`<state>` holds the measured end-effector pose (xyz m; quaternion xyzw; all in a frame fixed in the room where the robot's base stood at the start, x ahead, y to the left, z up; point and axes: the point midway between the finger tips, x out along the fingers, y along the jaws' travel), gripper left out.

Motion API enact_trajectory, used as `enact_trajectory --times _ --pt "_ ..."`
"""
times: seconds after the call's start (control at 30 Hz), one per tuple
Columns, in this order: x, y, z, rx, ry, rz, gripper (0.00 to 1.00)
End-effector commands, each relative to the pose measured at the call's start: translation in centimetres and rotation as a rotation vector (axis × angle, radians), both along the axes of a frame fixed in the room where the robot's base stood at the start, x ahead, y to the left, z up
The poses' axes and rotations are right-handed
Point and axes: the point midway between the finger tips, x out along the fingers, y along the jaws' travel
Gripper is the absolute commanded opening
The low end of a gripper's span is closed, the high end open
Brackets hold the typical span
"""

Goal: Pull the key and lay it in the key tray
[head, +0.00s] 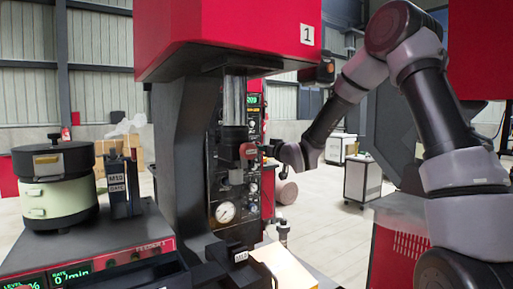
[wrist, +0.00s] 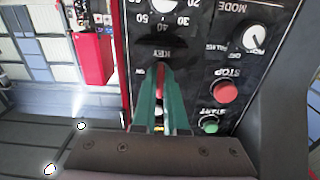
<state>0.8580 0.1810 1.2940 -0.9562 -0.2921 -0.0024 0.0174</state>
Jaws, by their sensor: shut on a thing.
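My gripper (wrist: 160,72) has its green fingers close together at the socket marked KEY on the black control panel (wrist: 190,75) in the wrist view. A thin red piece, the key (wrist: 160,86), shows between the fingers, which are shut on it. Its tip is hidden, so I cannot tell whether it is still in the socket. In the head view my gripper (head: 268,150) reaches the panel from the right, and the key cannot be made out. I cannot clearly identify the key tray in either view.
Right of the fingers are a red STOP button (wrist: 225,91), a green START button (wrist: 209,127) and the MODE knob (wrist: 254,37). A pressure gauge (head: 225,212) sits lower on the panel. The bowl feeder (head: 58,180) stands at the left. A red press head (head: 225,38) overhangs.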

Motion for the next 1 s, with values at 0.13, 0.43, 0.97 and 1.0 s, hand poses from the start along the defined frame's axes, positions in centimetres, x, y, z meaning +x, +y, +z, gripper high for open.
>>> enact_trajectory --times 0.13,0.43,0.97,1.0 --pt "0.0 0.0 0.0 0.000 0.000 0.000 0.00" --pt "-0.5 -0.3 0.0 -0.001 -0.001 0.000 0.00" --pt "-2.2 -1.5 0.0 -0.001 -0.001 0.000 0.00" --pt "-2.4 -1.6 0.0 -0.001 -0.001 -0.001 0.00"
